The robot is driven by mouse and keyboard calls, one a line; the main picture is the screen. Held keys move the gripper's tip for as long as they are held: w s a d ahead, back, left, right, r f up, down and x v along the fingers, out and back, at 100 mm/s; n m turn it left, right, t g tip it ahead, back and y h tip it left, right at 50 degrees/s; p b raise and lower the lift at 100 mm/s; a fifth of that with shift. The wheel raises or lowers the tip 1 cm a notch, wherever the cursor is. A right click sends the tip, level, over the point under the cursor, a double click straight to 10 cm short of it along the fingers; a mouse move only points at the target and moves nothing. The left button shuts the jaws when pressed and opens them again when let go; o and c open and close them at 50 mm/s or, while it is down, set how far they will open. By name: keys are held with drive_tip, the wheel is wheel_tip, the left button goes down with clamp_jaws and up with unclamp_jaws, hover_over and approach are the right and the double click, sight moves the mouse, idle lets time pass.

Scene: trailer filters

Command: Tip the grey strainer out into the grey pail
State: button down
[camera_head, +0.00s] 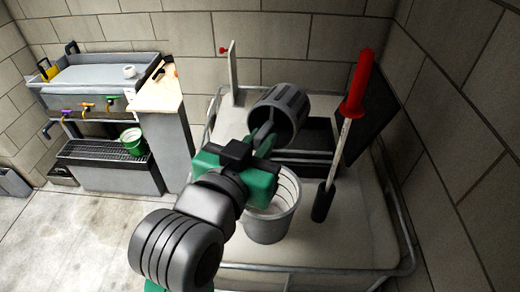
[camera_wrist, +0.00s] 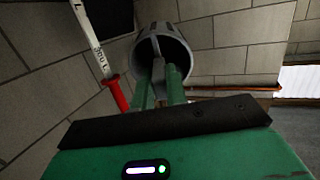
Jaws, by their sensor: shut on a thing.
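The grey strainer (camera_head: 283,103) is a ribbed, slotted cup, held in the air and tilted far over, its dark round end toward my gripper and down. My gripper (camera_head: 264,139) has green fingers shut on a grey strip at that end of the strainer. In the wrist view the strainer (camera_wrist: 166,38) hangs beyond the fingertips (camera_wrist: 160,88). The grey pail (camera_head: 270,222) stands upright below and slightly in front of the strainer, partly hidden by my gripper. Its inside is mostly hidden, so I cannot tell what it holds.
A red-handled tool (camera_head: 357,88) with a marked white shaft stands right of the pail, in a dark holder (camera_head: 324,200). A black box (camera_head: 306,140) lies behind. A metal rail (camera_head: 395,215) edges the pale platform. A sink bench (camera_head: 95,75) with a green bucket (camera_head: 133,142) stands left.

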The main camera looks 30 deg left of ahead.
drive_tip(key=shift+s+f+t+b, duration=0.35)
drive_tip(key=shift+t+b, duration=0.65)
drive_tip(key=shift+b, duration=1.4)
drive_tip(key=shift+s+f+t+b, duration=0.25)
drive_tip(key=shift+t+b, duration=0.75)
drive_tip(key=shift+b, duration=1.45)
drive_tip(key=shift+s+f+t+b, duration=0.35)
drive_tip(key=shift+t+b, duration=0.65)
drive_tip(key=shift+b, duration=1.4)
drive_tip(key=shift+s+t+b, duration=0.1)
drive_tip(key=shift+t+b, duration=0.4)
drive_tip(key=shift+b, duration=0.8)
drive_tip(key=shift+r, duration=0.15)
